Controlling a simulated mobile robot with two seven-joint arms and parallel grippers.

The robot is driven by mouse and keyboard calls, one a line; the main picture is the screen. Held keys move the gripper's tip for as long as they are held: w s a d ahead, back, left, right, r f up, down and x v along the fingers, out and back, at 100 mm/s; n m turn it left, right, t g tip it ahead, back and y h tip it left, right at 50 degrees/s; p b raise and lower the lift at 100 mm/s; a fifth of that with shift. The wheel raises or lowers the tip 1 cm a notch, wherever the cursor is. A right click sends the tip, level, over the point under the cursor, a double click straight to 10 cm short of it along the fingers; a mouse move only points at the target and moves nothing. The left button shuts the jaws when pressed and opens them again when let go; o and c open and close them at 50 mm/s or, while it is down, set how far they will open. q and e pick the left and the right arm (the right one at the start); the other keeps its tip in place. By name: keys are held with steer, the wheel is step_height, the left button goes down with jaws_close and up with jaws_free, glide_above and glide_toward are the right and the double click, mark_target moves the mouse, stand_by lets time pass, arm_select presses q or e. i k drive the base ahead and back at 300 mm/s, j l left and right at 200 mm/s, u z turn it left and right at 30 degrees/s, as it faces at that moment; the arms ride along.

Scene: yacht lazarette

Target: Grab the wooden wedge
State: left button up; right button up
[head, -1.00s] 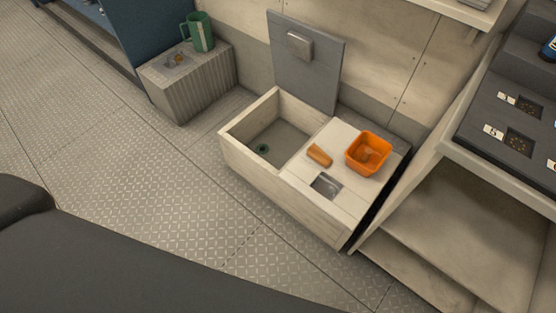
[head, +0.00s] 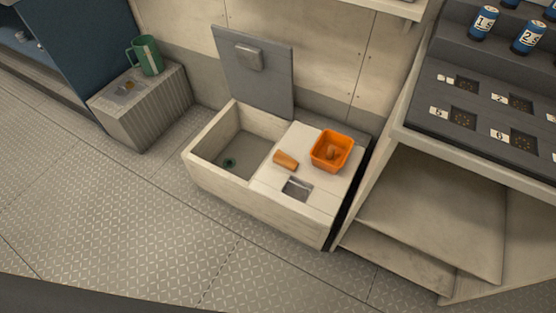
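The wooden wedge (head: 286,160) is a small orange-brown block. It lies on the pale top of the low box (head: 222,187), between the box's open compartment and the orange square bin (head: 331,151). The wedge appears apart from the bin. Something brownish lies inside the bin, too small to name. Neither of my grippers shows in the head view.
The box's grey lid (head: 268,85) stands open against the wall. A dark recess (head: 297,189) sits in the box top. A shelf unit (head: 440,215) with a numbered panel stands right. A green jug (head: 146,56) stands on a ribbed block (head: 150,115) at left. The floor in front is clear.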

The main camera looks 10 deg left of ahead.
mark_target(280, 158)
steer(key=i+l+z, duration=0.1)
steer(key=i+z, duration=0.2)
steer(key=i, duration=0.15)
steer(key=i+z, duration=0.35)
steer(key=i, duration=0.15)
